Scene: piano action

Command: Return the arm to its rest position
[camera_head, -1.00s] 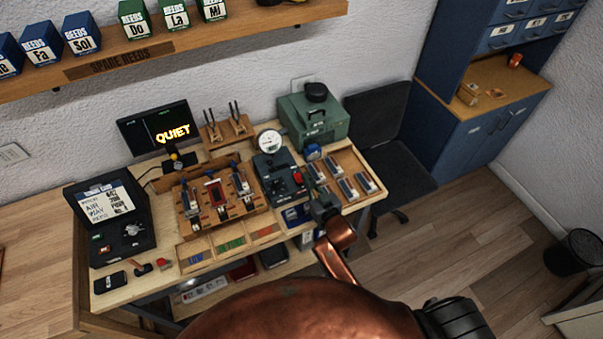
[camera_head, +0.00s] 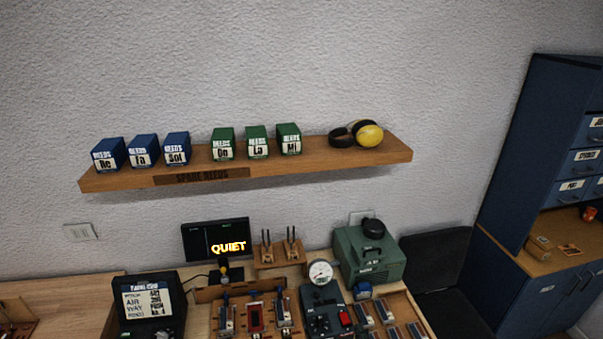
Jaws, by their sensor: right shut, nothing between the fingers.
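Neither of my grippers shows in the head view, and no part of my arms is visible. The workbench (camera_head: 95,290) fills the bottom of the view and its front is cut off. On it stand a wooden fixture with levers (camera_head: 255,318), a dark device with a round gauge (camera_head: 326,318), a tray of metal-topped blocks (camera_head: 402,308) and a green case (camera_head: 368,257). A small monitor (camera_head: 215,240) behind them reads "QUIET".
A wall shelf (camera_head: 320,165) holds blue reed boxes (camera_head: 144,151), green reed boxes (camera_head: 257,142) and yellow earmuffs (camera_head: 368,134). A dark chair (camera_head: 437,262) stands right of the bench, beside a blue cabinet (camera_head: 520,160). An open dark case (camera_head: 150,305) sits at the bench's left.

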